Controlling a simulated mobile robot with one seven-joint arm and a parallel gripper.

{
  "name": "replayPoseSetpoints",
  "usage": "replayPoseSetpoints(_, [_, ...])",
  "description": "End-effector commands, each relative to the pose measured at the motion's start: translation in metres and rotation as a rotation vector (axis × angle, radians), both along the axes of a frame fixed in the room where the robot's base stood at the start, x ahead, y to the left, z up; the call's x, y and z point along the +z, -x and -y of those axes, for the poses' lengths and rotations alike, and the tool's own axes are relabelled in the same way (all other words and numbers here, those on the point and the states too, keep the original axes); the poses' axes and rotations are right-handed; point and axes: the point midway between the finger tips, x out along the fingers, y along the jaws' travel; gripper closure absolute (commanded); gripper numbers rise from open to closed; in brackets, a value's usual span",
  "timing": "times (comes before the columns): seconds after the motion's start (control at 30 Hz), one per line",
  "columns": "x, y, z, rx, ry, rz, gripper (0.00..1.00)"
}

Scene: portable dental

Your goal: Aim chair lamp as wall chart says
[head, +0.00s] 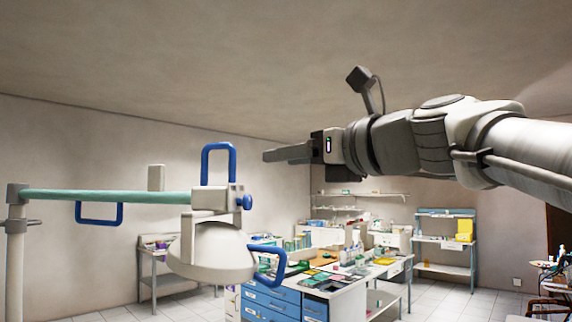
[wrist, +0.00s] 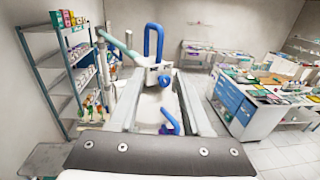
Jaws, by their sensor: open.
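The chair lamp has a white dome-shaped head (head: 212,252) at the left of the head view, hanging from a green arm (head: 110,196) on a pale post. Blue loop handles (head: 218,146) stand above the head, at its lower right and under the arm. A blue knob (head: 247,202) sits on the joint. My gripper (head: 272,153) is open and empty, right of the upper handle, with a gap in the picture. In the wrist view the lamp (wrist: 152,103) shows between my spread fingers, apparently beyond them. I cannot make out a wall chart in either view.
A cabinet with blue drawers (head: 271,302) and a cluttered top stands beyond the lamp. Shelves (head: 445,240) and side tables line the back walls. A shelf rack (wrist: 62,65) with bottles stands left in the wrist view. Tiled floor (wrist: 285,155) is open at the right.

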Motion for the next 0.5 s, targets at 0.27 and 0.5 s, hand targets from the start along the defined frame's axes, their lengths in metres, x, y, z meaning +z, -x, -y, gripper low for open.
replayPoseSetpoints(0.27, [0.000,-0.037,-0.035,0.003,0.003,-0.002,0.52])
replayPoseSetpoints(0.5, [0.000,-0.076,-0.070,0.002,0.006,-0.002,0.52])
